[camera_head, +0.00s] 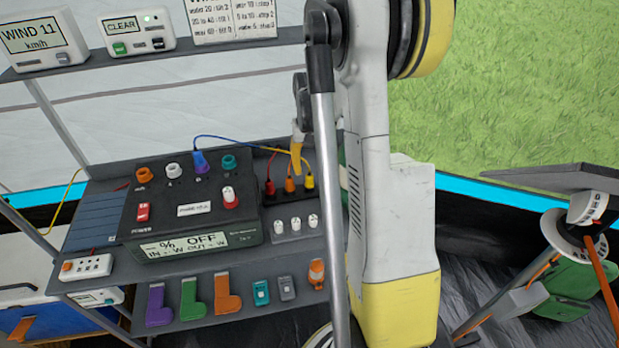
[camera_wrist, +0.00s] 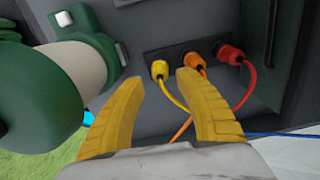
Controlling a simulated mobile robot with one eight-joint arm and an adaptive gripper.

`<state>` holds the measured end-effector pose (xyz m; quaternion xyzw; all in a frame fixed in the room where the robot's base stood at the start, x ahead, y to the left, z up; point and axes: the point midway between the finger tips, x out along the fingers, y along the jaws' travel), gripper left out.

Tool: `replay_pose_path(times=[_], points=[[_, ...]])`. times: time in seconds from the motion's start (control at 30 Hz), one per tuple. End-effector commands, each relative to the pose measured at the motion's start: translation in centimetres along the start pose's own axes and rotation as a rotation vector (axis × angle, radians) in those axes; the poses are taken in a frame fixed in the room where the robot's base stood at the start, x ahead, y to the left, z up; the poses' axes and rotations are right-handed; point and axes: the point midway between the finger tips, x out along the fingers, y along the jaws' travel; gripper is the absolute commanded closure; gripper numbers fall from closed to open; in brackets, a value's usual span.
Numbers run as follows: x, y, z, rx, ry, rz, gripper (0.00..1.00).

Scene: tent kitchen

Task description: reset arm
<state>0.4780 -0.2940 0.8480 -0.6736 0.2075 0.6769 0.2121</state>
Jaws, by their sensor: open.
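My gripper (camera_wrist: 160,84) is open in the wrist view, its two yellow fingers apart with nothing held between them. Just beyond the fingertips, a yellow plug (camera_wrist: 160,70), an orange plug (camera_wrist: 194,72) and a red plug (camera_wrist: 231,53) sit in a dark socket strip. I cannot tell whether a fingertip touches a plug. In the head view, a yellow finger (camera_head: 297,156) shows above the plugs at the right end of the grey power unit (camera_head: 190,215). My own arm hides much of the area to the right.
A green and white round object (camera_wrist: 60,80) stands close to the left finger in the wrist view. A blue cable (camera_head: 230,138) arches over the unit. Coloured L-shaped pieces (camera_head: 193,300) line the lower shelf. The upper shelf (camera_head: 130,58) holds displays. Grass lies beyond.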

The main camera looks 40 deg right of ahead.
Motion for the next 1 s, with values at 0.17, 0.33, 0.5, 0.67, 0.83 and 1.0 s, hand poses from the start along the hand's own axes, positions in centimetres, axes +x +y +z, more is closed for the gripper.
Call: replay_pose_path(times=[0.17, 0.33, 0.5, 0.67, 0.83, 1.0], points=[[-3.8, 0.0, 0.0, 0.000, 0.000, 0.000, 0.59], [-5.9, 0.0, 0.0, 0.000, 0.000, 0.000, 0.59], [-6.5, 0.0, 0.0, 0.000, 0.000, 0.000, 0.59], [-6.6, -0.1, 0.1, -0.002, 0.002, 0.000, 0.59], [-8.8, -2.7, 1.8, -0.054, 0.051, -0.002, 0.59], [-13.0, -8.1, 6.9, -0.178, 0.175, -0.016, 0.59]])
